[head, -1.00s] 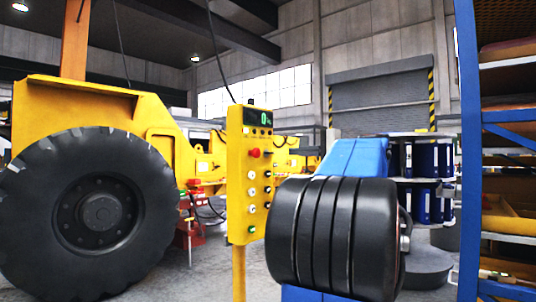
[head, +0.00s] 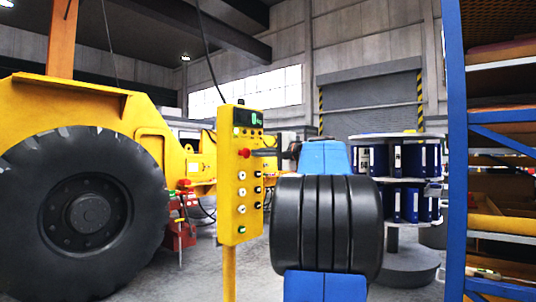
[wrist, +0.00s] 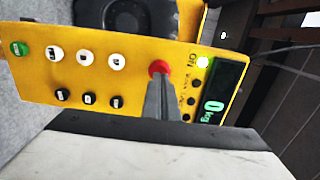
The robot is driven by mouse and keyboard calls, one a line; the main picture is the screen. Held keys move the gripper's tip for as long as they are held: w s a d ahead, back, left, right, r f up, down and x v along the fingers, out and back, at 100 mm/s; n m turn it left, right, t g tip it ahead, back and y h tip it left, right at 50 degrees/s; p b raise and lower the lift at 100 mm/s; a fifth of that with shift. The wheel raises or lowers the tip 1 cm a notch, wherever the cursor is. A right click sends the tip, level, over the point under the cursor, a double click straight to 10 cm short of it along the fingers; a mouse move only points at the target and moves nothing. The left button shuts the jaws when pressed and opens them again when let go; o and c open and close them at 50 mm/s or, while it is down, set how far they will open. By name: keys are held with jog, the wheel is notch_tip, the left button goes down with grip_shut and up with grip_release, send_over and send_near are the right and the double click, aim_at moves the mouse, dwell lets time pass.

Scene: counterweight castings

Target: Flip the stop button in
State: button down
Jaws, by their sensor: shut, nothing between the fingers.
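The red stop button (head: 244,153) sits on the upper part of a yellow control box (head: 238,205) mounted on a yellow post. In the wrist view my gripper (wrist: 159,80) covers the button's lower part. I cannot tell whether the fingertips touch it. The control box (wrist: 35,85) lies turned sideways there.
White buttons (wrist: 86,58) and black knobs (wrist: 89,99) sit close by on the same panel, with a green button (wrist: 19,48) at the far end. A big-wheeled yellow vehicle (head: 90,212) stands left. A blue rack (head: 456,150) stands right.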

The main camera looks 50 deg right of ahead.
aim_at(249, 151)
jog(key=shift+w, duration=0.8)
jog(key=shift+a, duration=0.1)
jog(key=shift+w, duration=0.6)
jog(key=shift+w+r, duration=0.2)
jog(key=shift+w, duration=0.1)
jog(key=shift+a+r, duration=0.1)
